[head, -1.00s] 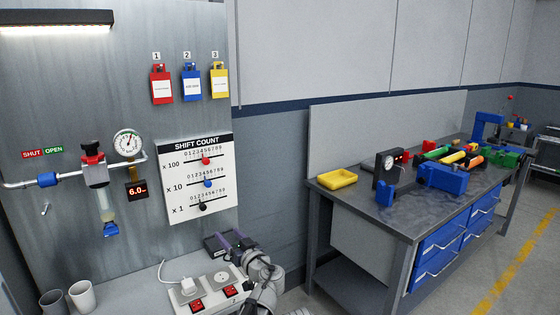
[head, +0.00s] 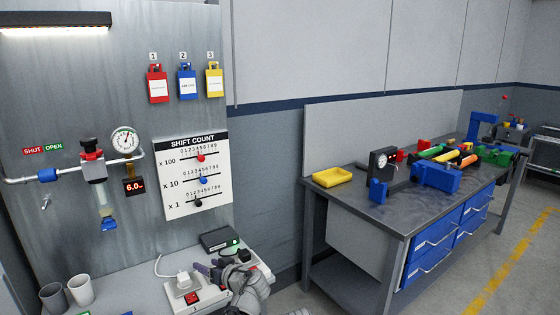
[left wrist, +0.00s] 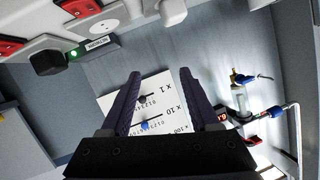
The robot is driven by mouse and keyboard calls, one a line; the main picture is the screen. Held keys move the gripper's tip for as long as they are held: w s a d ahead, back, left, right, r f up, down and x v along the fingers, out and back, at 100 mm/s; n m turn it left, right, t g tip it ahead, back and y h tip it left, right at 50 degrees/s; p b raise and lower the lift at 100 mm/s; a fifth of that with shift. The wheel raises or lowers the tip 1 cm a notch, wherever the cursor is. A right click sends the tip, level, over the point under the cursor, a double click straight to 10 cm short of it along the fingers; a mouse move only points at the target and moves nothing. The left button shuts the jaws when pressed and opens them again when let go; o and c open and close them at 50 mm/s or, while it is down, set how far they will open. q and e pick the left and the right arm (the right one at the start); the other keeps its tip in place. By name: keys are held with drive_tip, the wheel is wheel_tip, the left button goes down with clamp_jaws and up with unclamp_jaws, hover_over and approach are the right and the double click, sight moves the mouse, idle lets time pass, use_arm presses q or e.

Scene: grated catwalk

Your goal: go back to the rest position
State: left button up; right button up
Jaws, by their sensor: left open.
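My left gripper (head: 212,270) is low in the middle of the head view, over the white socket strip (head: 214,292). In the left wrist view its two dark purple fingers (left wrist: 160,82) stand apart with nothing between them. Beyond the fingers is the shift count board (left wrist: 150,112), which also hangs on the grey panel in the head view (head: 194,174). The gripper hides part of the strip. My right gripper is not in view.
A black box with a green light (head: 220,240) lies behind the gripper. A white plug (head: 184,281) sits in the strip. Two grey cups (head: 80,290) stand at left.

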use_arm(q)
drive_tip(key=s+a+f+m+g+h, duration=0.25)
drive_tip(key=s+f+g+h, duration=0.2)
drive_tip(key=s+f, duration=0.55)
drive_tip(key=s+d+f+m+g+h, duration=0.2)
drive_tip(key=s+d+f+h, duration=0.1)
drive_tip(key=s, duration=0.2)
drive_tip(key=s+d+f+m+g+h, duration=0.1)
drive_tip(key=s+d+f+g+h, duration=0.15)
drive_tip(key=s+d, duration=0.2)
drive_tip(key=s+d+r+m+g+p, duration=0.1)
drive_tip(key=s+d+r+m+p, duration=0.3)
drive_tip(key=s+d+r+p, duration=0.2)
drive_tip(key=d+r+p, duration=0.2)
drive_tip(key=d, duration=0.2)
drive_tip(key=shift+s+r+y, duration=0.25)
drive_tip(key=shift+y, duration=0.15)
idle(0.6)
